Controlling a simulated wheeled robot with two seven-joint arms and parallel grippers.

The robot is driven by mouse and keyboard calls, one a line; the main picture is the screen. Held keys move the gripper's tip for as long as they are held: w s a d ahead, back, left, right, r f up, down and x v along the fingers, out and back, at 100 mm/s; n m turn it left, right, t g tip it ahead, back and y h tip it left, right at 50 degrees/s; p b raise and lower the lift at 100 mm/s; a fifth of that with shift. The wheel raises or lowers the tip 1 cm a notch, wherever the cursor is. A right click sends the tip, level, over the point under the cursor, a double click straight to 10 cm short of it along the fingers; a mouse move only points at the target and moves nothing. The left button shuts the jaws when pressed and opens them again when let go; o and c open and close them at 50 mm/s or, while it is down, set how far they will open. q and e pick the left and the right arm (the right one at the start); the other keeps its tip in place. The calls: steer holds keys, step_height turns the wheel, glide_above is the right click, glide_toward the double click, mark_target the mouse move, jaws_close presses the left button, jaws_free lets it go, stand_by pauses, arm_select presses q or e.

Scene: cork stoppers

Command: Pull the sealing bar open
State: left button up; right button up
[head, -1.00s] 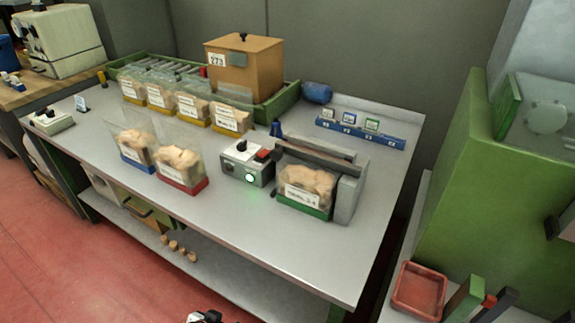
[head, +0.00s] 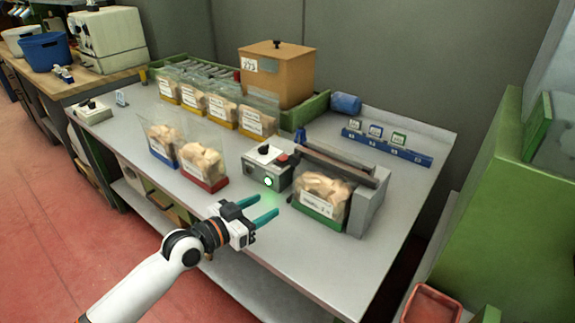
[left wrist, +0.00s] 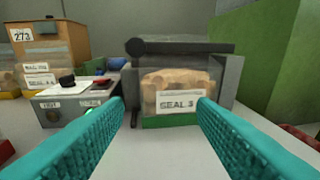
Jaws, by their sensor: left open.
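The sealer (head: 368,208) is a grey machine near the right front of the table. Its dark sealing bar (head: 338,164) lies across the top, above a clear bag of corks (head: 322,188) in a green-based holder. In the left wrist view the bar (left wrist: 185,47) spans the top, with a round dark knob at its left end. The bag (left wrist: 178,90), labelled "SEAL", stands below it. My left gripper (head: 267,206) is open and empty, with teal fingers pointing toward the sealer from the front left, apart from it. My right gripper is not in view.
A grey control box (head: 266,168) with a green light and red button stands just left of the sealer. Bags in red (head: 203,165) and blue (head: 163,142) holders stand farther left. A blue label rack (head: 388,145) is behind. The table front is clear.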

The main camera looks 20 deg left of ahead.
mark_target(292, 162)
arm_select(q)
step_height(292, 162, up, 4)
steer(key=w+a+t, duration=0.2)
steer(key=w+a, duration=0.1)
steer(key=x, duration=1.1)
steer(key=shift+w+d+f, duration=0.15)
steer(key=shift+d+f, duration=0.2)
steer(key=shift+d, duration=0.15)
steer(key=shift+c, duration=0.3)
steer(key=shift+p, duration=0.4)
jaws_close()
